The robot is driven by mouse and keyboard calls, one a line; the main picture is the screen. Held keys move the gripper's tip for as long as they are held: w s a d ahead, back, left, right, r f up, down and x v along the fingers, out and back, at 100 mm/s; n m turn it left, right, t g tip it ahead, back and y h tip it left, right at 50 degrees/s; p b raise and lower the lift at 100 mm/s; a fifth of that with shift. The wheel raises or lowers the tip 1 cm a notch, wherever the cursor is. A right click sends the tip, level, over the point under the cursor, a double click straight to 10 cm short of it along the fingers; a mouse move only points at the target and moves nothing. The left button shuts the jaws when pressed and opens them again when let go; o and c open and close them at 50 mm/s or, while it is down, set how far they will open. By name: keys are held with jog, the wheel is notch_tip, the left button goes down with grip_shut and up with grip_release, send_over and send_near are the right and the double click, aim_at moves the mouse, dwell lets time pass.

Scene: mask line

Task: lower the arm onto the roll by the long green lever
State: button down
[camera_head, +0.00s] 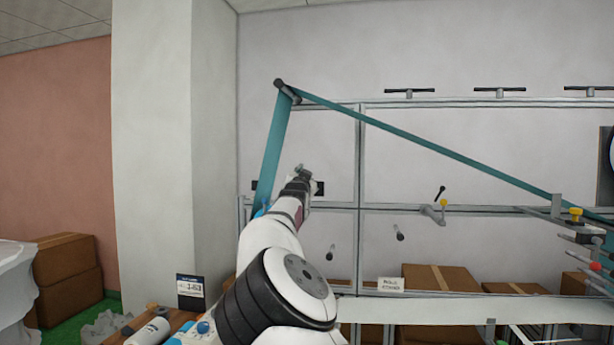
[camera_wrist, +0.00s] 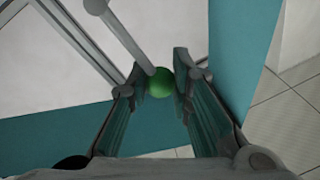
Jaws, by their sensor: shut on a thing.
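My gripper (camera_head: 302,180) is stretched out in front of the line frame, near the left teal band. In the wrist view its two fingers (camera_wrist: 155,88) are shut on the green ball knob (camera_wrist: 160,83) of a lever. The lever's pale grey rod (camera_wrist: 130,40) runs up and left from the knob. In the head view my arm and gripper hide the lever. The arm that the lever moves and the roll under it cannot be made out clearly in either view.
A teal band (camera_head: 420,145) runs from a top-left roller (camera_head: 284,88) down to the right, with another stretch (camera_head: 273,150) dropping steeply. Small levers (camera_head: 398,233) sit on the frame. A yellow knob (camera_head: 575,212) and red knob (camera_head: 596,266) are at right. Cardboard boxes (camera_head: 440,278) stand behind.

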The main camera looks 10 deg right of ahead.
jog(key=shift+w+a+f+n, duration=0.1)
jog(key=shift+a+f+n, duration=0.2)
jog(key=shift+f+n, duration=0.1)
jog(key=c, duration=1.4)
grip_release()
jog(key=shift+o, duration=0.2)
jog(key=shift+r, duration=0.2)
jog(key=shift+s+r, duration=0.1)
jog(key=shift+s, duration=0.15)
jog(key=v, duration=1.1)
jog(key=shift+s, duration=0.3)
